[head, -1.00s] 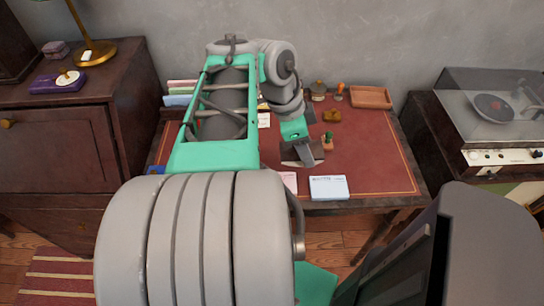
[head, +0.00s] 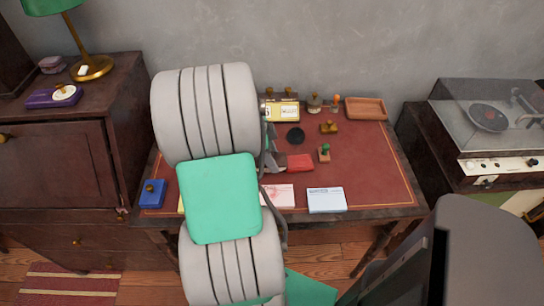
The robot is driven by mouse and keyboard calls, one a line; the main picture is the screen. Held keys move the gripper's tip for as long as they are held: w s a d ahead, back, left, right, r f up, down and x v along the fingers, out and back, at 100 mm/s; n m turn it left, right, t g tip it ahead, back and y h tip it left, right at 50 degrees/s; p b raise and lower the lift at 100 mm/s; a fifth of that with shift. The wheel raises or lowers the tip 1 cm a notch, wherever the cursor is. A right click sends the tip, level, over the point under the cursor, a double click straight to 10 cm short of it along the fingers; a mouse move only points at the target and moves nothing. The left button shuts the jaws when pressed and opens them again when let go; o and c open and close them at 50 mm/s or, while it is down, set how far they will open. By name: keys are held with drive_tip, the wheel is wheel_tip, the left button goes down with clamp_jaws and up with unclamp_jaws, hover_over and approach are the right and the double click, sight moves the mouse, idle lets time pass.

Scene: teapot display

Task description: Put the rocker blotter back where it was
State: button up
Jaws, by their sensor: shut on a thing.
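My gripper (head: 270,152) shows only in part, past the right side of my arm, low over the red top of the desk. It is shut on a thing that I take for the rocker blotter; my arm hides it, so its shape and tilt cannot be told. A flat red block (head: 300,163) lies just right of the fingers; I cannot tell if they touch. A small brown piece with a knob (head: 330,127) stands farther back on the desk.
A green-handled stamp (head: 324,154) and a black disc (head: 296,136) stand near the gripper. A pink card (head: 278,196) and a pale blue pad (head: 326,200) lie at the front edge. A yellow labelled box (head: 283,111) and a wooden tray (head: 366,108) are at the back. The desk's right side is clear.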

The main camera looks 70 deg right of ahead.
drive_tip(key=shift+f+b, duration=0.35)
drive_tip(key=shift+b, duration=0.1)
drive_tip(key=o, duration=1.5)
drive_tip(key=shift+o, duration=0.2)
drive_tip(key=shift+r, duration=0.15)
drive_tip(key=p+v, duration=0.2)
drive_tip(key=v, duration=1.1)
drive_tip(key=w+a+n+t, duration=0.2)
drive_tip(key=w+a+n, duration=0.4)
drive_tip(key=a+n, duration=0.35)
drive_tip(key=w+a+n+t, duration=0.2)
drive_tip(key=w+a+n, duration=0.4)
drive_tip(key=a+n, duration=0.35)
drive_tip(key=a+f+n+t+y, duration=0.2)
drive_tip(key=a+n, duration=0.9)
drive_tip(key=a, duration=0.6)
drive_tip(key=shift+s+a+f+n, duration=0.25)
drive_tip(key=shift+s+f+n, duration=0.1)
drive_tip(key=shift+f+n, duration=0.1)
